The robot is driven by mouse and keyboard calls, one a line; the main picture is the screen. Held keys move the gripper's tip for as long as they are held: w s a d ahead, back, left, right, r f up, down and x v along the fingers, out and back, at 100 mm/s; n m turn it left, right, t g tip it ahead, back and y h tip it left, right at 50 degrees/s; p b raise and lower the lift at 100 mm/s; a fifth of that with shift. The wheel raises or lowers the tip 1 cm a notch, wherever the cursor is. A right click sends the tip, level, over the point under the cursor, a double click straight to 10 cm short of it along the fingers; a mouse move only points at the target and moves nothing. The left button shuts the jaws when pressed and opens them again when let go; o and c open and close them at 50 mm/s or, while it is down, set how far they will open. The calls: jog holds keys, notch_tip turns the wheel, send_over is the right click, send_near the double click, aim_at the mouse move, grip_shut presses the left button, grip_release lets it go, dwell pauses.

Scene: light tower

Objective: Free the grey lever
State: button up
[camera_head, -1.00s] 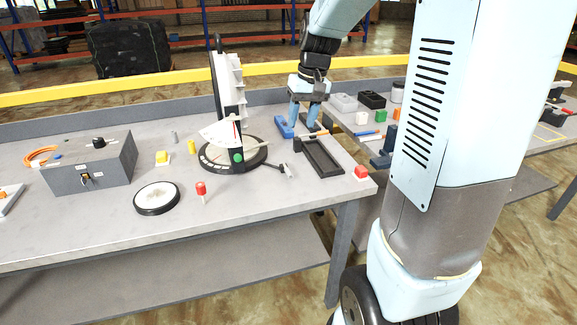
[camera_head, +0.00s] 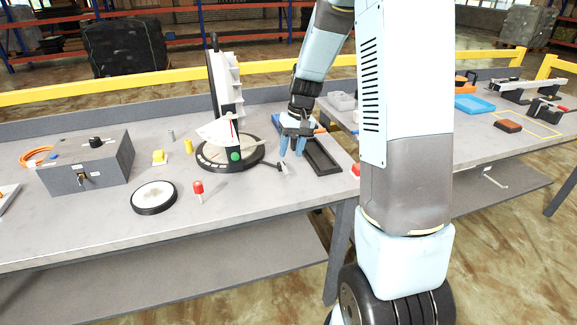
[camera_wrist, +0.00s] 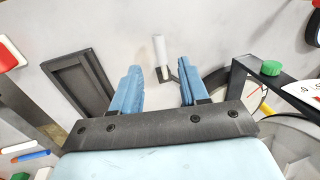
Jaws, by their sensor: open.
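A small lever with a pale grey upright grip (camera_wrist: 160,50) on a dark arm stands at the right edge of the tower's round base; in the head view it (camera_head: 283,168) shows just below my fingers. My gripper (camera_head: 291,153) is open and points down over the table beside this lever. In the wrist view the lever stands just beyond the gap between my two blue fingers (camera_wrist: 158,78), with nothing held. The round dark base (camera_head: 212,165) carries a dial with a green button (camera_head: 235,155). I cannot tell what blocks the lever.
A black tray (camera_head: 322,157) lies close to the right of my gripper. A red-topped peg (camera_head: 198,188) and a round white-topped disc (camera_head: 154,196) stand left of it. A grey box (camera_head: 88,168) is further left. The table's front middle is clear.

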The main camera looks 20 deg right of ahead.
aim_at(287, 169)
jog(key=f, duration=0.3)
jog(key=a+f, duration=0.1)
jog(key=f, duration=0.2)
jog(key=shift+a+f, duration=0.1)
jog(key=shift+f, duration=0.05)
grip_shut()
dwell(0.6)
